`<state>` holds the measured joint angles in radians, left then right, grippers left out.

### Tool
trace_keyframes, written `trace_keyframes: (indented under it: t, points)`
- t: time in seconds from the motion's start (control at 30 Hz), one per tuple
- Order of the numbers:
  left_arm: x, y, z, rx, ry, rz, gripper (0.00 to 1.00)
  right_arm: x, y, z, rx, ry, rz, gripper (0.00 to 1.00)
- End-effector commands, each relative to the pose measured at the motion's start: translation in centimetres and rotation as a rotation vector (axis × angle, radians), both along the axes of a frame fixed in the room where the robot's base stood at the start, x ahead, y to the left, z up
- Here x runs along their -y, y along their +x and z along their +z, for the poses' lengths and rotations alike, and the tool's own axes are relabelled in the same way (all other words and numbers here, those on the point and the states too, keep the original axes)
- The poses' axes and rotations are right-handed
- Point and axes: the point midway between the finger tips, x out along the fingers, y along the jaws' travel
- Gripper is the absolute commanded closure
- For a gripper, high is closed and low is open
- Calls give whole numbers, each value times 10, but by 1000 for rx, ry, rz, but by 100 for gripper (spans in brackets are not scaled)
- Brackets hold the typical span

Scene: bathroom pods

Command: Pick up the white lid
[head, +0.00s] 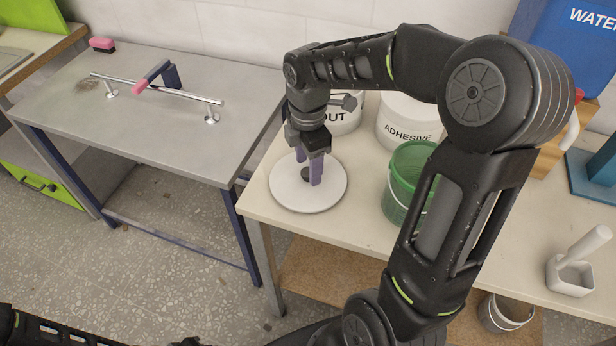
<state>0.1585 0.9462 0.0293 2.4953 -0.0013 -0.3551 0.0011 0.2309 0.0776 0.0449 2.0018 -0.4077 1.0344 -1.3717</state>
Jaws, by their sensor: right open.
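The white lid (290,194) is a flat round disc with a dark knob in its middle. It lies on the cream table (262,210) near the left front corner. My right gripper (308,180) points down over the lid, with its purple fingers at either side of the dark knob. The fingers are open; I cannot tell whether they touch the knob or the lid. The knob is partly hidden by a finger. My left arm shows only at the bottom left edge, and its gripper is out of view.
White buckets, one marked ADHESIVE (404,128), stand behind the lid. A green bucket (396,205) stands right of it. A white holder with a handle (573,275) is at the far right. A grey metal table (160,130) with a rail (185,96) stands left, across a gap.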

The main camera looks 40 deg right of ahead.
Motion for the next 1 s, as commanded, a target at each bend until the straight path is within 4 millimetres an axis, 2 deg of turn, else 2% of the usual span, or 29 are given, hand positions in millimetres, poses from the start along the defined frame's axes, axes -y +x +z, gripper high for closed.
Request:
trace_keyframes:
  t: [0.17, 0.73, 1.0]
  points:
    - [0, 0, 1, 0, 0, 0, 64, 0, 0, -14, 0, 1, 1, 45]
    - [0, 0, 1, 0, 0, 0, 64, 0, 0, -14, 2, 1, 1, 45]
    - [0, 0, 1, 0, 0, 0, 64, 0, 0, -14, 1, 1, 1, 67]
